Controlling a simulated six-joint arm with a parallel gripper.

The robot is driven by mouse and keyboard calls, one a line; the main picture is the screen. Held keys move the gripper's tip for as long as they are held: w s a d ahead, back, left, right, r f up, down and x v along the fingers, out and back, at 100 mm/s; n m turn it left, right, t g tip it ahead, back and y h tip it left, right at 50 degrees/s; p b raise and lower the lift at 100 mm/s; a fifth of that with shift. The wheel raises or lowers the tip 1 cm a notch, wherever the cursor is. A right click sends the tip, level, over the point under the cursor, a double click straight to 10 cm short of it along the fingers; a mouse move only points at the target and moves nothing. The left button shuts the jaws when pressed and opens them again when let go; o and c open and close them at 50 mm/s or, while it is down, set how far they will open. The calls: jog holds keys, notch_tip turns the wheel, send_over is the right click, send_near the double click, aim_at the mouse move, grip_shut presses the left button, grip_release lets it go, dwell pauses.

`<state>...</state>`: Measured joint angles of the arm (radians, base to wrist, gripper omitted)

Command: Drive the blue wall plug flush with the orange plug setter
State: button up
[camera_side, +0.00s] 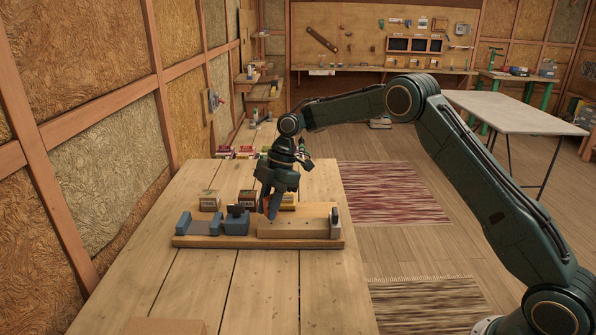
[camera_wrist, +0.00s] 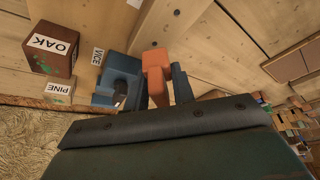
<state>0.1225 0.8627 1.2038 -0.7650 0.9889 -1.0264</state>
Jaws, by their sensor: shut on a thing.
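My gripper (camera_side: 270,207) is shut on the orange plug setter (camera_wrist: 156,62). The setter shows between my two fingers (camera_wrist: 161,88) in the wrist view, with its orange head past the fingertips. I cannot tell whether the setter touches anything. The blue vice (camera_side: 236,222) also shows in the wrist view (camera_wrist: 119,70), beside the fingers. I cannot make out the blue wall plug in either view.
The fixture board (camera_side: 200,241) lies on the plank workbench (camera_side: 255,290). A second blue jaw (camera_side: 184,223) stands at its left end. Blocks marked OAK (camera_wrist: 50,48) and PINE (camera_wrist: 60,91) sit near the vice. The near bench is mostly clear. An insulated wall (camera_side: 100,135) borders the left.

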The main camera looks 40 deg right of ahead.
aim_at(265, 198)
jog(key=shift+r, duration=2.25)
